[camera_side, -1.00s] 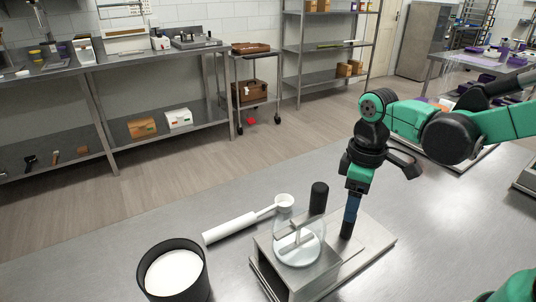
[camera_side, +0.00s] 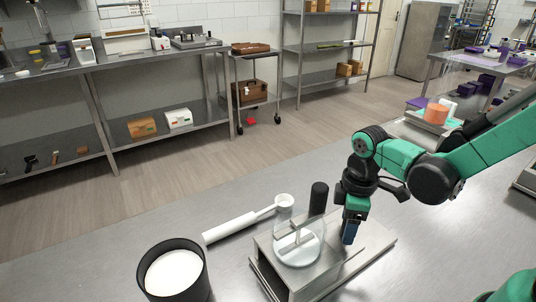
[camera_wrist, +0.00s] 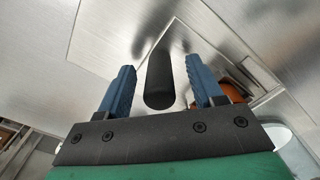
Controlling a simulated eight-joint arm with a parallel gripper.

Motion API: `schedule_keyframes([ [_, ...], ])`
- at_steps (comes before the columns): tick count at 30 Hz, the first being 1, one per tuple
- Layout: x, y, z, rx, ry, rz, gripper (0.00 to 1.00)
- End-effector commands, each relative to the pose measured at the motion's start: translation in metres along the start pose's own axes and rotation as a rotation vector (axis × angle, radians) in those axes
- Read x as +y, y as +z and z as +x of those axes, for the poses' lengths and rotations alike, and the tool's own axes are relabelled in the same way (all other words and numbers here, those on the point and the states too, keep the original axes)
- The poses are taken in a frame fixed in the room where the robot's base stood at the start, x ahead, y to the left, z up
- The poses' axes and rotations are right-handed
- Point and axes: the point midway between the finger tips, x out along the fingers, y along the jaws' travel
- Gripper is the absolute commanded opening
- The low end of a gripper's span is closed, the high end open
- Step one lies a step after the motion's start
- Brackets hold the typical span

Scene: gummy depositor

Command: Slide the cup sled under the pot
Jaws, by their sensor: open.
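A clear glass pot (camera_side: 299,244) sits on a raised metal stand (camera_side: 318,277) in the side view. A metal base plate (camera_side: 378,239) extends to the right of the stand. A black upright post (camera_side: 319,197) stands behind the pot; I cannot tell whether it belongs to the cup sled. My gripper (camera_side: 349,236) is low over the plate, right of the pot. In the wrist view my gripper (camera_wrist: 160,88) is open, and a black rounded post (camera_wrist: 159,78) shows between its blue fingers, with gaps on both sides. The cup sled itself is not clearly distinguishable.
A white-handled ladle (camera_side: 232,228) lies left of the pot. A black container with white contents (camera_side: 174,276) stands at the front left. An orange-brown thing (camera_wrist: 238,103) shows behind the right finger in the wrist view.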

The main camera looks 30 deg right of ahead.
Motion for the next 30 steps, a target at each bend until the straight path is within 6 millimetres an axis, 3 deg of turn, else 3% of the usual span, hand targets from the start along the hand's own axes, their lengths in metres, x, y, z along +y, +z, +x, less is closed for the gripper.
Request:
schedule_keyframes([
  [3, 0.0000, 0.0000, -0.0001, 0.000, 0.000, 0.000, 0.60],
  [4, 0.0000, 0.0000, -0.0002, 0.000, 0.000, 0.000, 0.54],
  [10, 0.0000, 0.0000, -0.0003, 0.000, 0.000, 0.000, 0.00],
  [30, 0.0000, 0.0002, -0.0004, -0.001, 0.000, 0.000, 0.00],
])
